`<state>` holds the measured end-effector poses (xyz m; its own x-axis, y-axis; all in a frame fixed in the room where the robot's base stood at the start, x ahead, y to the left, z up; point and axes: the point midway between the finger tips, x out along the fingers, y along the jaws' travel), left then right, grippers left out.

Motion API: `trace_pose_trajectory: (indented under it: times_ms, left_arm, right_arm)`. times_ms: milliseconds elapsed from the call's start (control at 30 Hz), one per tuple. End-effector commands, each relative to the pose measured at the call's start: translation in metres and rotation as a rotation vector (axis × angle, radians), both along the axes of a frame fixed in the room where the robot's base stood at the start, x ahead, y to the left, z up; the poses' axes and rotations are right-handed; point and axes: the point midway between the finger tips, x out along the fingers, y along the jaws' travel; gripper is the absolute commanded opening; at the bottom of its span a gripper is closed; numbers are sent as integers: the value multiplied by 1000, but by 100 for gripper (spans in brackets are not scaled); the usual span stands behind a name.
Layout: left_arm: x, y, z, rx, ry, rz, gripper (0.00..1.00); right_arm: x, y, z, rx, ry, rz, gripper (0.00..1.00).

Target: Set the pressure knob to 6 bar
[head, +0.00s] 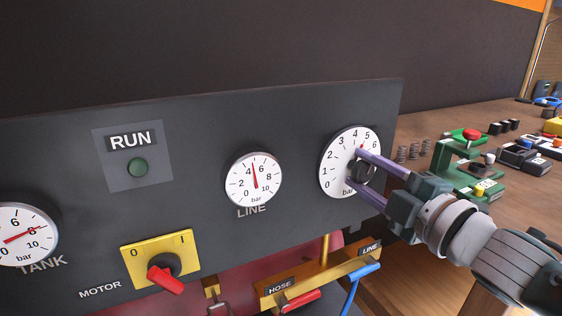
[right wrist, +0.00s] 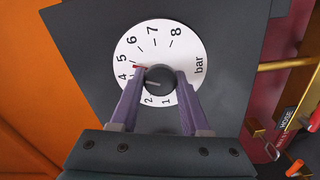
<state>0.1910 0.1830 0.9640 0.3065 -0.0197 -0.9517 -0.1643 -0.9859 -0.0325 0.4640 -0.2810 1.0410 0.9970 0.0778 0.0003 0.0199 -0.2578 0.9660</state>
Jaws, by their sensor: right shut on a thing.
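The pressure knob (right wrist: 160,78) is a round black knob in the middle of a white dial marked in bar (head: 338,164). My right gripper (head: 361,177) is shut on the knob, with one purple finger on each side. In the right wrist view, the gripper (right wrist: 160,92) straddles the knob, and a red pointer shows between 4 and 5, nearer 5. A short pale line on the knob face points lower, roughly toward 3 to 4. The fingers hide part of the dial in the head view. My left gripper is not in view.
The LINE gauge (head: 266,190) reads about 5 bar and the TANK gauge (head: 22,218) about 8. A yellow motor switch (head: 134,258) with a red handle, a green RUN lamp (head: 138,168) and valve levers (head: 362,285) are nearby. A cluttered wooden bench (head: 430,125) is right.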

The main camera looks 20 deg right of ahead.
Motion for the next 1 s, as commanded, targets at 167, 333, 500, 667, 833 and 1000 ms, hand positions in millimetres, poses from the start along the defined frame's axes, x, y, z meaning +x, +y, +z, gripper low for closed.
trace_pose_trajectory:
  times_ms: [167,333,500,667,833,1000]
  left_arm:
    - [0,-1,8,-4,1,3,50]
    - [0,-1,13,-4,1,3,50]
    - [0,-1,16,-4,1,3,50]
    - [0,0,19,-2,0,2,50]
    - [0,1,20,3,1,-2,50]
    - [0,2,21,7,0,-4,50]
  right_arm:
    - [0,0,2,166,14,0,0]
    - [0,0,2,316,25,0,0]
    - [0,-1,2,444,36,0,0]
    - [0,-1,2,534,41,1,0]
    - [0,-1,1,597,46,1,0]
    - [0,0,1,628,49,1,0]
